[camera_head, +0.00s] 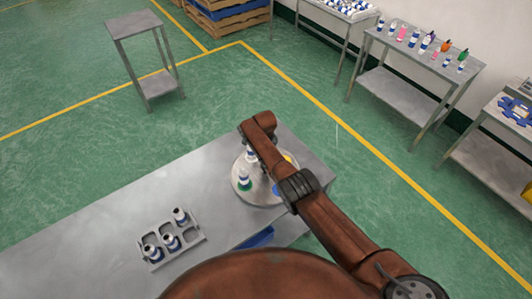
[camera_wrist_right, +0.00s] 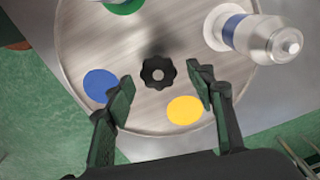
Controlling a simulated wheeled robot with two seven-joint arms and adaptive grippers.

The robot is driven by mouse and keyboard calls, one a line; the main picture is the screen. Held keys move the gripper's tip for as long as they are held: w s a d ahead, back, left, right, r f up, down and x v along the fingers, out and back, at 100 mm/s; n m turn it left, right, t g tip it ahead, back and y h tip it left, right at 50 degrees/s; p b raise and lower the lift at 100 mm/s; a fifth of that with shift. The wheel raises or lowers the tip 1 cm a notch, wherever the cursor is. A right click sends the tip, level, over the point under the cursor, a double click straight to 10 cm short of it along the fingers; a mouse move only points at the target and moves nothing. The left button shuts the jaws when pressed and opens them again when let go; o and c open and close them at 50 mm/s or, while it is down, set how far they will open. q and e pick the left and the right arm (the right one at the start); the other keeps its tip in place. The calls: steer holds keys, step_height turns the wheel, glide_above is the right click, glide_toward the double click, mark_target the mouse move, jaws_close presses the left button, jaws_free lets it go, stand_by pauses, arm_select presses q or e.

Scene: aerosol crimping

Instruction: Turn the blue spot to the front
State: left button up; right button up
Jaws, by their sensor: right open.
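The round metal turntable (camera_head: 262,195) stands on the near grey table; in the right wrist view the turntable (camera_wrist_right: 150,146) fills most of the picture. The blue spot (camera_wrist_right: 100,86) lies on it at the left, beside my left-hand finger. A yellow spot (camera_wrist_right: 187,110) lies at the lower right and a green spot (camera_wrist_right: 125,5) at the top edge. A black lobed knob (camera_wrist_right: 158,72) is at the centre. My right gripper (camera_wrist_right: 161,80) is open above the disc, with its fingertips either side of the knob's near side. Contact cannot be told. My left gripper is not in view.
A white can with a blue band (camera_wrist_right: 250,35) stands on the disc; another can (camera_head: 244,178) stands by the green spot. A grey rack (camera_head: 190,241) with several cans sits on the table's near left. The table between rack and turntable is clear.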

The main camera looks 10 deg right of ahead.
step_height(320, 180, up, 11)
stand_by(0.4)
steer(key=shift+d, duration=0.1)
